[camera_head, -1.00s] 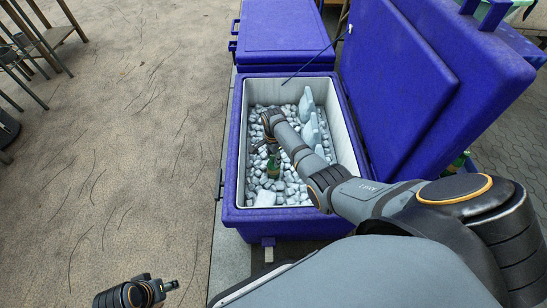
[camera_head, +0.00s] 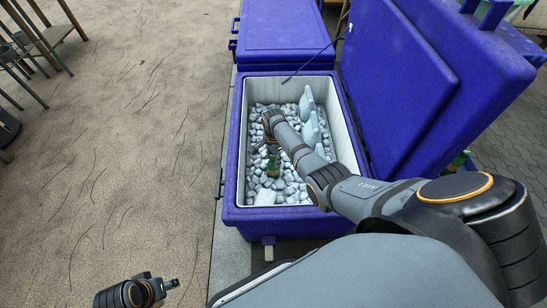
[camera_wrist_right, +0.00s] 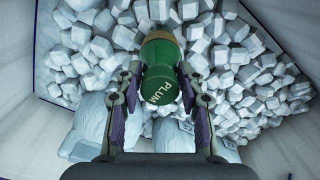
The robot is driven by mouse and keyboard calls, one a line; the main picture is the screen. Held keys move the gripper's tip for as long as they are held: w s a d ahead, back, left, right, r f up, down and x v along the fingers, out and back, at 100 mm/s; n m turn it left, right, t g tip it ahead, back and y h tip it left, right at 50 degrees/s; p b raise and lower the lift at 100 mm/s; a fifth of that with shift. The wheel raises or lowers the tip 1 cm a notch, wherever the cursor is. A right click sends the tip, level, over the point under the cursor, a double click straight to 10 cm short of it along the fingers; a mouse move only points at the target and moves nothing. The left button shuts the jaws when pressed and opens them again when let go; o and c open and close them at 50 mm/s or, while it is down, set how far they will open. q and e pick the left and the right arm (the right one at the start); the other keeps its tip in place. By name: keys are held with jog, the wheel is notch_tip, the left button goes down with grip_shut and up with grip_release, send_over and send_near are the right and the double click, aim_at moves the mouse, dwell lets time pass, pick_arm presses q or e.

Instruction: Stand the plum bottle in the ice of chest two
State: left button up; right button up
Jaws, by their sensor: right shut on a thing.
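The plum bottle (camera_wrist_right: 160,75), green with a PLUM label and a brownish end, is between the fingers of my right gripper (camera_wrist_right: 162,88). In the head view the green bottle (camera_head: 273,168) shows low inside an open blue chest (camera_head: 232,150), among pale ice cubes (camera_head: 262,185). My right gripper (camera_head: 270,145) reaches down into this chest and is shut on the bottle. I cannot tell whether the bottle's end rests in the ice. No number shows on the chest. My left gripper (camera_head: 168,285) is at the lower left, far from the chest; its fingers are too small to read.
Pale blue slabs (camera_head: 308,115) stand in the ice along the right wall, and a white block (camera_head: 265,197) lies near the front. The raised lid (camera_head: 400,90) stands to the right. A closed blue chest (camera_head: 280,35) stands behind. Sandy ground (camera_head: 120,150) lies open at left.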

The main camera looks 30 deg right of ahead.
jog(key=shift+f, duration=0.1)
jog(key=o, duration=1.7)
